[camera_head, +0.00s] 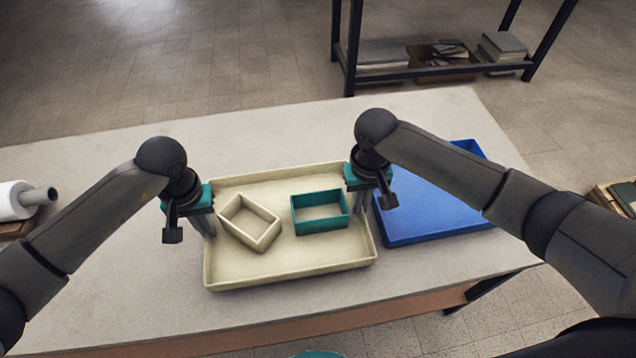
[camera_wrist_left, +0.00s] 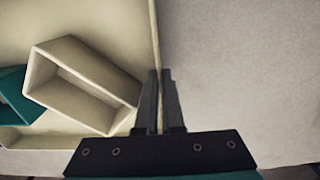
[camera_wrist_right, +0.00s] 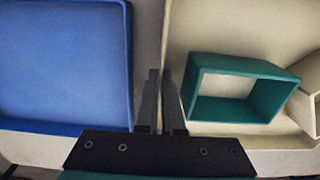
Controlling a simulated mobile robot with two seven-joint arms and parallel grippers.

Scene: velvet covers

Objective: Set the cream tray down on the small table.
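The cream tray (camera_head: 290,268) is level over the light grey tabletop (camera_head: 120,290). I cannot tell whether it touches the top. A small cream box (camera_head: 232,231) and a teal box (camera_head: 320,226), both open, sit inside it. My left gripper (camera_head: 207,224) is at the tray's left wall; in the left wrist view its fingers (camera_wrist_left: 160,102) are close together with the thin wall between them. My right gripper (camera_head: 358,200) is at the right wall; in the right wrist view its fingers (camera_wrist_right: 162,102) are likewise around the wall.
A blue tray (camera_head: 440,236) lies on the same tabletop, close beside the cream tray's right side. A dark-framed shelf (camera_head: 420,76) with stacked items stands across the floor. A white roll (camera_head: 14,201) is at far left.

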